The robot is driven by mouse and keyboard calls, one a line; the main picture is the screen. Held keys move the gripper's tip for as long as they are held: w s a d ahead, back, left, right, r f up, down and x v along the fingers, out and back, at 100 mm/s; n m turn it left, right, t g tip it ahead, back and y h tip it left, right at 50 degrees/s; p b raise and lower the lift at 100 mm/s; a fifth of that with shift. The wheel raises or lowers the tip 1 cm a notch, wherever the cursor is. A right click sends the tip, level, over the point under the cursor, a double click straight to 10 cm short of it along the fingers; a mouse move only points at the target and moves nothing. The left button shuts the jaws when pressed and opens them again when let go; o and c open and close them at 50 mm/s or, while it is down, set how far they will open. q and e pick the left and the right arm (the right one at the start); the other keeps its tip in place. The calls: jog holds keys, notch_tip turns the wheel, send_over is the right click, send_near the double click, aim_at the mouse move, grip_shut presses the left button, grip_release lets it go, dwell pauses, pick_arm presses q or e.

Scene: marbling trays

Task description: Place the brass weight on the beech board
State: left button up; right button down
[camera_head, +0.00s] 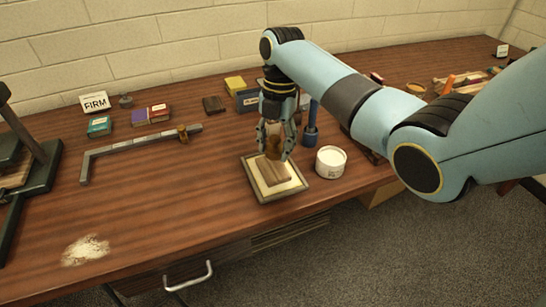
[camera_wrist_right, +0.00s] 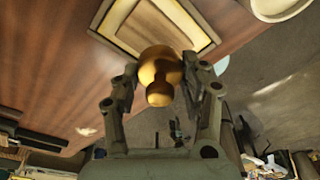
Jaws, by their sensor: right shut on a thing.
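My right gripper (camera_head: 272,150) is shut on the brass weight (camera_head: 273,146), a golden knobbed piece. In the right wrist view the gripper (camera_wrist_right: 160,88) has a finger on each side of the weight (camera_wrist_right: 160,67). The wooden board (camera_head: 276,174) lies on a cream sheet in a shallow framed tray (camera_head: 292,190), and the board also shows in the wrist view (camera_wrist_right: 146,25). In the head view the weight is over the board's far part. I cannot tell whether they touch. My left gripper is not in view.
A white tub (camera_head: 331,162) and a blue upright tool (camera_head: 310,130) stand right of the tray. A steel square (camera_head: 130,150) with a small brass-coloured piece (camera_head: 183,132) lies to the left. White powder (camera_head: 85,249) marks the front left. The table between is clear.

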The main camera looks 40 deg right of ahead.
aim_at(273, 167)
jog(key=shift+w+a+f, duration=0.1)
jog(key=shift+w+f, duration=0.05)
jog(key=shift+w, duration=0.1)
notch_tip(273, 167, down, 3)
jog(key=shift+f, duration=0.5)
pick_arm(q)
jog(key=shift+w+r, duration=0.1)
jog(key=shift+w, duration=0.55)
pick_arm(e)
jog(key=shift+f, duration=0.1)
jog(key=c, duration=0.7)
grip_release()
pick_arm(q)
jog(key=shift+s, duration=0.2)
